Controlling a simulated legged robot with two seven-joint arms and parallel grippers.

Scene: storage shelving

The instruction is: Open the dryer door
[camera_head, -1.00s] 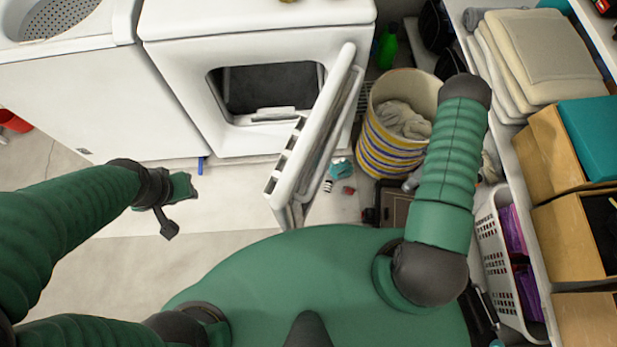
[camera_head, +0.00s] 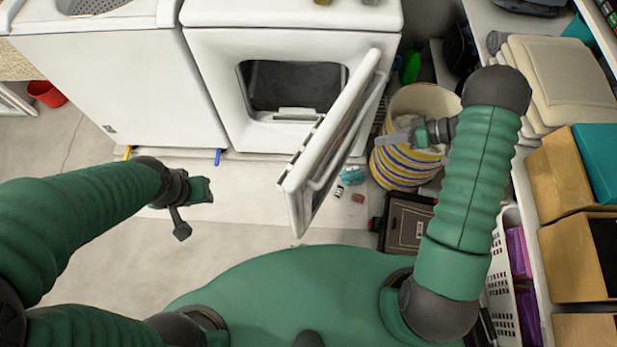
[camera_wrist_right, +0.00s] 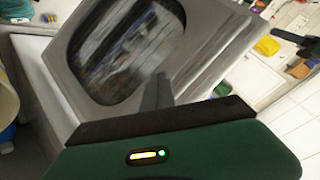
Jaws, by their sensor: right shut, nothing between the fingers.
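The white dryer (camera_head: 212,75) stands at the back with its dark opening (camera_head: 293,88) showing. Its door (camera_head: 325,135) stands well open, swung out toward me from the right side of the opening. My right gripper (camera_head: 392,138) is shut and empty, on the right side of the door, its tip pointing at the door. In the right wrist view the door's grey-white panel with a dark window (camera_wrist_right: 125,50) fills the upper middle, and the gripper's dark tip (camera_wrist_right: 157,92) overlaps it; contact cannot be told. My left gripper (camera_head: 200,192) is over the floor, left of the door, apart from it.
A striped basket (camera_head: 408,168) with cloth stands right of the door, close behind my right gripper. Small items (camera_head: 352,178) lie on the floor. Shelving with boxes (camera_head: 565,180) lines the right side. A white washer (camera_head: 110,90) stands left. Floor at left is clear.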

